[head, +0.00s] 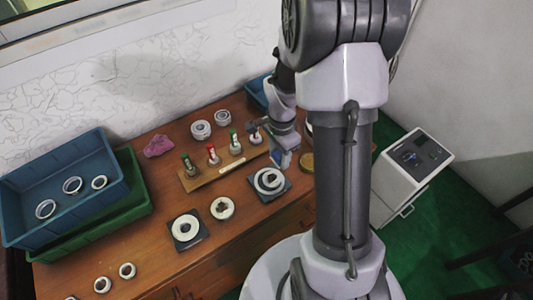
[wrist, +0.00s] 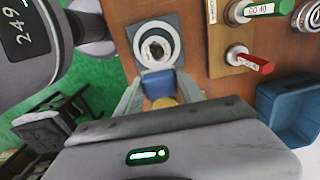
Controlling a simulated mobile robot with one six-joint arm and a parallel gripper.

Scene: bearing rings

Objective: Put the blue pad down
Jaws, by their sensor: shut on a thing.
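The blue pad (wrist: 158,84) is held between the two fingers of my gripper (wrist: 160,92), which is shut on it, in the wrist view. In the head view my gripper (head: 284,150) is over the right part of the wooden bench, and the blue pad (head: 281,160) shows at its tip. The pad appears close to a dark square plate (head: 286,190) that carries white rings (head: 269,181). I cannot tell whether the pad touches anything below. In the wrist view the ringed plate (wrist: 133,31) lies just beyond the pad.
A wooden rack (head: 196,182) holds several red- and green-handled gauges. Another ringed plate (head: 185,231) and a round white dish (head: 222,208) lie in front. Stacked blue (head: 100,150) and green (head: 146,195) crates stand left. A white cabinet (head: 400,185) stands right.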

